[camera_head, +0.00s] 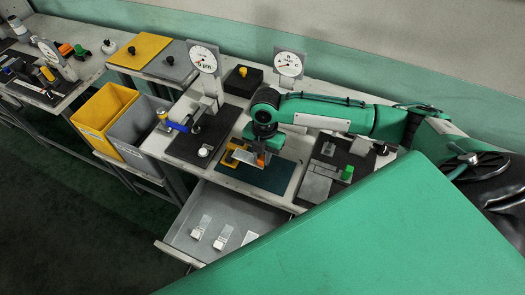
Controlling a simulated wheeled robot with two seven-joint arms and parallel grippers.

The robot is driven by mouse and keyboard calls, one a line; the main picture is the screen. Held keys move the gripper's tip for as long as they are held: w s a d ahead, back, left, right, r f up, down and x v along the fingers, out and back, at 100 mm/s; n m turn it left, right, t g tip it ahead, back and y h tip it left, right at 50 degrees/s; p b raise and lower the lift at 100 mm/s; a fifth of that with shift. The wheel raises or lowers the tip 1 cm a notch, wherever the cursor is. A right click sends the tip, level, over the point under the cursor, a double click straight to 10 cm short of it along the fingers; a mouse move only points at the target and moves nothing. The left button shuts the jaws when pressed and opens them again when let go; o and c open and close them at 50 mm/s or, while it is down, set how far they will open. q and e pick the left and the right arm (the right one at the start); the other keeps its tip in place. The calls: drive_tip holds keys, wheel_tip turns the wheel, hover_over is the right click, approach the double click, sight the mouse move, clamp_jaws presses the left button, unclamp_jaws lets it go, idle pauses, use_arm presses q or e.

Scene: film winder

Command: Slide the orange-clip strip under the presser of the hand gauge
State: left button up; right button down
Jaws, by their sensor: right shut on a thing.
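My right gripper (258,150) points down over the teal mat (270,183) at the middle of the bench. It is shut on the orange-clip strip; its orange clip (262,161) shows just below the fingers. The rest of the strip is too small and covered to make out. The hand gauge (203,60), with a round dial on a post and a dark base (184,150), stands to the left of the gripper. A blue handle (177,126) sticks out at its left; its presser is too small to make out. My left gripper is not in view.
A yellow piece (240,155) lies beside the gripper. An open drawer (185,238) below the bench holds a few pale strips with white clips (222,240). Yellow (103,108) and grey (128,128) bins stand left. A dark fixture with a green knob (347,173) stands right.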

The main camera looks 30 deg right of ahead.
sight(249, 156)
idle(0.3)
drive_tip(key=shift+r+p, duration=0.1)
drive_tip(key=shift+p, duration=0.4)
drive_tip(key=shift+f+b, duration=1.1)
drive_tip(key=shift+f, duration=1.5)
drive_tip(key=shift+f, duration=0.35)
drive_tip(key=shift+r+p, duration=0.1)
drive_tip(key=shift+p, duration=0.4)
drive_tip(key=shift+w+a, duration=0.75)
drive_tip(key=shift+w, duration=0.25)
